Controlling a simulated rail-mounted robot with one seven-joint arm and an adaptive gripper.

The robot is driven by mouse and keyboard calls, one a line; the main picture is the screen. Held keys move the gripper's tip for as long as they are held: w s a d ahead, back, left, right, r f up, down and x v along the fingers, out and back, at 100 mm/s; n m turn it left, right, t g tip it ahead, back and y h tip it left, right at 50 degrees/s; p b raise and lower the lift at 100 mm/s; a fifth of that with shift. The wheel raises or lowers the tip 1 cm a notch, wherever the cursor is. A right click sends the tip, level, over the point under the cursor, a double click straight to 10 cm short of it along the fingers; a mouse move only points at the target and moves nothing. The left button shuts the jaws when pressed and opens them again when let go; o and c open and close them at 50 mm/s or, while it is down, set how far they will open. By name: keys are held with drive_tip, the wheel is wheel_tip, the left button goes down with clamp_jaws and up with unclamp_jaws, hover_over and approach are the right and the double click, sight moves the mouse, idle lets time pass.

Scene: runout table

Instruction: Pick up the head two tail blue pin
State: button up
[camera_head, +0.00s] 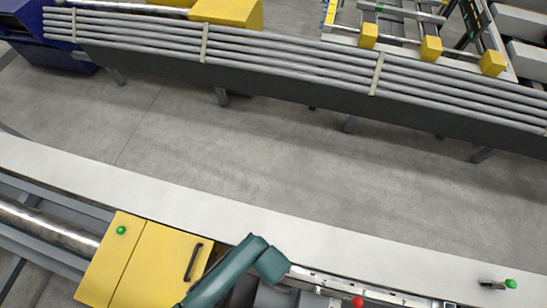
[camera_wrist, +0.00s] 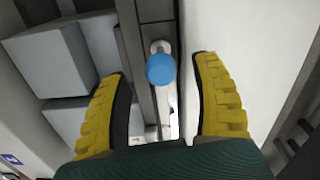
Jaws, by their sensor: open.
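A blue round-headed pin (camera_wrist: 161,69) shows in the wrist view, standing at a pale metal fitting in a narrow dark channel. My gripper (camera_wrist: 162,66) has its two yellow ribbed fingers spread wide. The blue head lies between the fingers in the picture, with a gap on both sides and no contact visible. How far the pin is below the fingertips I cannot tell. In the head view the blue pin and my gripper's fingers do not show; only part of my teal arm shows at the bottom.
Grey blocks (camera_wrist: 45,62) stand left of the channel, and a white surface (camera_wrist: 230,30) lies right. In the head view, a red knob (camera_head: 358,302) and a green knob (camera_head: 510,284) sit near the pale table strip (camera_head: 330,245). A yellow box (camera_head: 150,262) stands left of my arm.

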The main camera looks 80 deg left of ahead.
drive_tip(key=shift+f, duration=0.95)
clamp_jaws()
wheel_tip(320, 180, up, 10)
drive_tip(key=shift+p, duration=0.95)
drive_tip(key=shift+r+p, duration=0.45)
drive_tip(key=shift+p, duration=0.25)
drive_tip(key=shift+w+f, duration=0.1)
drive_tip(key=shift+w, duration=0.05)
